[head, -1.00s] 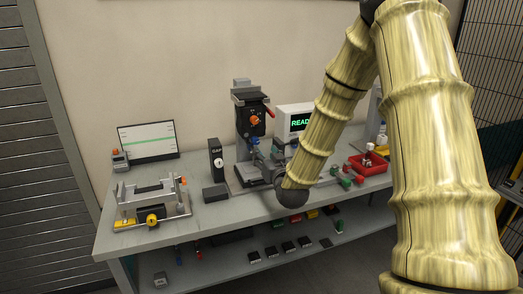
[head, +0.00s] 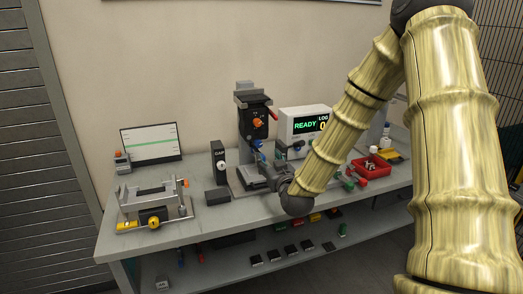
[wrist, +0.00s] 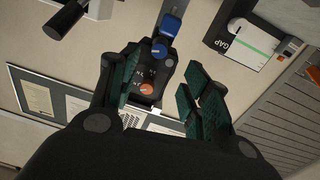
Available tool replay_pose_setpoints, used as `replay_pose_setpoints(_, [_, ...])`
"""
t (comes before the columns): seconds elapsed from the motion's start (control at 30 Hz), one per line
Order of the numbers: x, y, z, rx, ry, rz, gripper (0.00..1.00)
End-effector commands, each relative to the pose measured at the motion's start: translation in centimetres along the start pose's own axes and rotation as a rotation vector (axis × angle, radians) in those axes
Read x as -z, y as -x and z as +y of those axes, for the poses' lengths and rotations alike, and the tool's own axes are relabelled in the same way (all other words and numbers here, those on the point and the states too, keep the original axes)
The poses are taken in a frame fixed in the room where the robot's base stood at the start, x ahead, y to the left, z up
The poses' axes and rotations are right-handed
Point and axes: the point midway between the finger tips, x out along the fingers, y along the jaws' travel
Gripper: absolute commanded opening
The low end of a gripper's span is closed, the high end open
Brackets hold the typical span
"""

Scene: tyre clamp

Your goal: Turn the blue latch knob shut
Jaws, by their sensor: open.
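A blue knob (head: 257,143) shows on the front of the dark upright station, below an orange knob (head: 258,122). In the wrist view the round blue knob (wrist: 159,50) lies beside a larger blue part (wrist: 172,25), with the orange knob (wrist: 147,88) nearer the fingers. My gripper (wrist: 160,92) is open and empty, its green-padded fingers on either side of the view of the station's dark face. The blue knob appears beyond the fingertips, and no contact shows. In the head view my gripper (head: 268,165) is small and partly hidden by my wrist, low in front of the station.
A black GAP block (head: 218,160) stands left of the station. A READY display box (head: 304,125) and a red tray (head: 371,168) stand to the right. A metal fixture (head: 153,205) sits at the bench's left end. Bare bench (head: 190,232) lies along the front left.

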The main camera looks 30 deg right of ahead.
Motion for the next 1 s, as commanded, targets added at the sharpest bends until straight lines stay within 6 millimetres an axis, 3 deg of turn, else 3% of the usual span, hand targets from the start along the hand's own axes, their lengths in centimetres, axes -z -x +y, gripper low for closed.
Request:
replay_pose_setpoints(0.37, [0.1, -1.6, 0.1, -0.002, 0.096, 0.008, 0.47])
replay_pose_setpoints(0.8, [0.2, -8.3, 0.1, -0.003, 0.095, 0.006, 0.47])
replay_pose_setpoints(1.0, [0.1, -10.4, 0.1, -0.003, 0.095, 0.006, 0.47])
